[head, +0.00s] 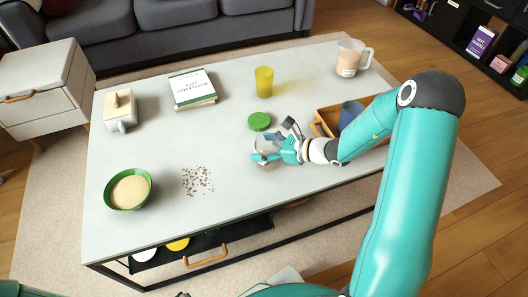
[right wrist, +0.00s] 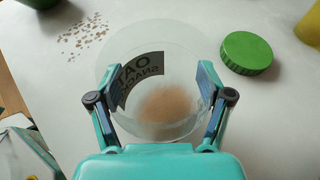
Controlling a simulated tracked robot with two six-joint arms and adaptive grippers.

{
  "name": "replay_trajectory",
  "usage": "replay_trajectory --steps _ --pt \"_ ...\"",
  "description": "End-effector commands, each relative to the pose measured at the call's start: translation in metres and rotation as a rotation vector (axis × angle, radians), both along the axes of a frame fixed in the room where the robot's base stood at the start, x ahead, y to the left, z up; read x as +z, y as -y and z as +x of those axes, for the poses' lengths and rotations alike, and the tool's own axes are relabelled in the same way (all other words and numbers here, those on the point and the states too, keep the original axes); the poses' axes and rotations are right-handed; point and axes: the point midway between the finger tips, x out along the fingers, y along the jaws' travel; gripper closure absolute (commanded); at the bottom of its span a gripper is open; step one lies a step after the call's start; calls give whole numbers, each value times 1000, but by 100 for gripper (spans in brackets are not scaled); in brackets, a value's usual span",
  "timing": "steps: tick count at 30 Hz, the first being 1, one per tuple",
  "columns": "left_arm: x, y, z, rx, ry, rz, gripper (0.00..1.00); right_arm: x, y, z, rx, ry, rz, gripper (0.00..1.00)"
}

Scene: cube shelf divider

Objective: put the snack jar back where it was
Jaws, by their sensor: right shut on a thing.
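The clear snack jar (head: 265,141) is near the middle of the table, partly hidden by my right gripper (head: 268,157). In the right wrist view the jar (right wrist: 150,115) shows a dark label with mirrored lettering and some brown contents. My right gripper (right wrist: 155,88) is shut on the jar, with one finger on each side. I cannot tell whether the jar touches the table. A green lid (head: 259,121) lies on the table just behind the jar, and it also shows in the right wrist view (right wrist: 246,52). My left gripper is not in view.
Scattered brown bits (head: 198,181) lie left of the jar, near a green bowl (head: 128,189). A wooden tray (head: 326,121) holding a blue cup (head: 350,113) is right of the gripper.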

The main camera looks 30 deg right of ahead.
Motion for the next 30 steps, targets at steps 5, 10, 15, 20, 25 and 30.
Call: replay_trajectory --steps 5,10,15,20,25,30 --pt "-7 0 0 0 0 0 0 -16 0 0 -1 2 0 66" --pt "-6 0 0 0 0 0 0 -15 0 0 0 1 0 66" --pt "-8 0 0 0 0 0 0 -17 0 0 0 0 -1 15" --pt "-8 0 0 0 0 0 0 -17 -1 0 1 0 0 0" --pt "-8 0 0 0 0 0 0 -17 -1 0 1 0 0 0" --pt "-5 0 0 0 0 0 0 -14 -1 0 2 0 0 0"
